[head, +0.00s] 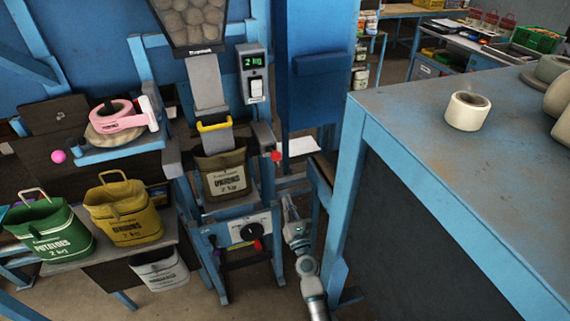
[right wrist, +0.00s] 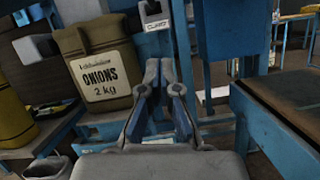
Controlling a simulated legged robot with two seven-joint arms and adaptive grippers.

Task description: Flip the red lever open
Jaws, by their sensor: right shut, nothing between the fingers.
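The red lever (head: 276,156) is a small red piece at the right side of the sack clamp, just right of the brown onions sack (head: 226,178). The sack also shows in the right wrist view (right wrist: 97,65). My right gripper (head: 287,202) is shut and empty, below and slightly right of the lever and apart from it. In the right wrist view its fingers (right wrist: 160,68) point up toward a grey labelled bracket (right wrist: 153,14). I make out no red lever in that view. My left gripper is not in view.
A blue-framed table (head: 400,135) with a white roll (head: 467,110) stands close on the right. A dial panel (head: 248,230) sits below the sack. Yellow (head: 125,212) and green (head: 48,232) sacks stand at left. A scale display (head: 253,62) hangs above.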

